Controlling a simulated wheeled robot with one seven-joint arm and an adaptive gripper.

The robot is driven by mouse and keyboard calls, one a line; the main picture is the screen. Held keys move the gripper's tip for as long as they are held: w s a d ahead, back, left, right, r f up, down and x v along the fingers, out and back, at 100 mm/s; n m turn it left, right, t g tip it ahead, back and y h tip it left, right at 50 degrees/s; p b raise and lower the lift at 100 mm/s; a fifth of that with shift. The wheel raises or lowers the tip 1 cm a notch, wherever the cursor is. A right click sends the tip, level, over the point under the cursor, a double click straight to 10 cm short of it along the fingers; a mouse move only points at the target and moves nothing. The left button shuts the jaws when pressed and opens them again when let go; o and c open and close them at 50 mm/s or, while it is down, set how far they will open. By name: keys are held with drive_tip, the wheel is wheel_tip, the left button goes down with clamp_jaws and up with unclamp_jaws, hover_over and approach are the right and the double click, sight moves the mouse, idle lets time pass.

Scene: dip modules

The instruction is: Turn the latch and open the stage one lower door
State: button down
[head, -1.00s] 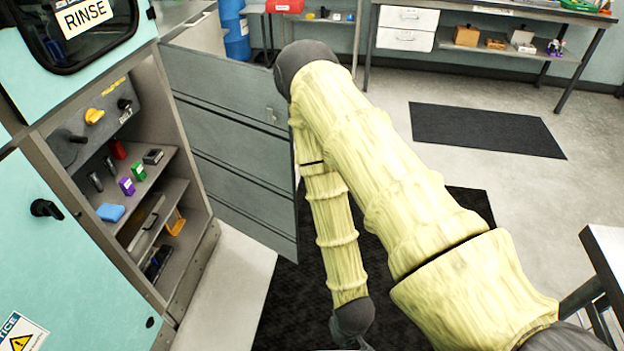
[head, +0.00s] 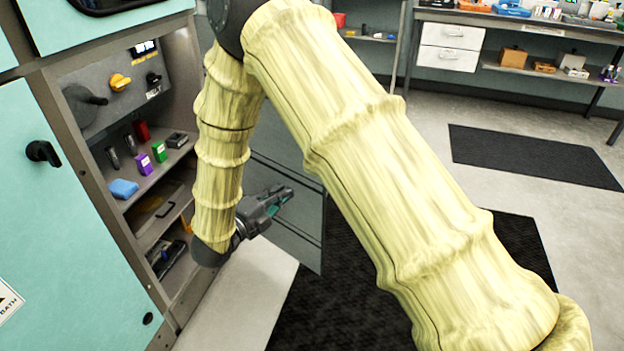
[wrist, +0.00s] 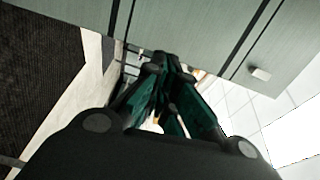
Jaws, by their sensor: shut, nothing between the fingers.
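A grey door (head: 290,165) stands swung open from the cabinet in the head view, its ribbed inner face showing, partly hidden behind my arm. Its grey panel (wrist: 205,30) also fills the top of the wrist view, with a small pale catch (wrist: 260,73). My gripper (head: 284,194) is shut and empty, in front of the door's lower part. In the wrist view its fingers (wrist: 168,65) are close to the panel; I cannot tell whether they touch. A teal door (head: 50,220) at left is closed, with a black latch handle (head: 43,152) on it.
The open cabinet's shelves (head: 165,160) hold small coloured boxes and a blue item (head: 123,188). A yellow knob (head: 120,82) is above. Dark mats (head: 530,155) lie on the floor, and a bench with drawers (head: 450,50) stands at the back.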

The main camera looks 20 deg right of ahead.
drive_tip(key=w+d+m+b, duration=0.1)
drive_tip(key=w+d, duration=0.6)
drive_tip(key=d, duration=0.4)
drive_tip(key=shift+w+r+g+h, duration=0.4)
drive_tip(key=shift+r, duration=0.05)
drive_tip(key=shift+d+b, duration=0.1)
drive_tip(key=shift+b, duration=0.2)
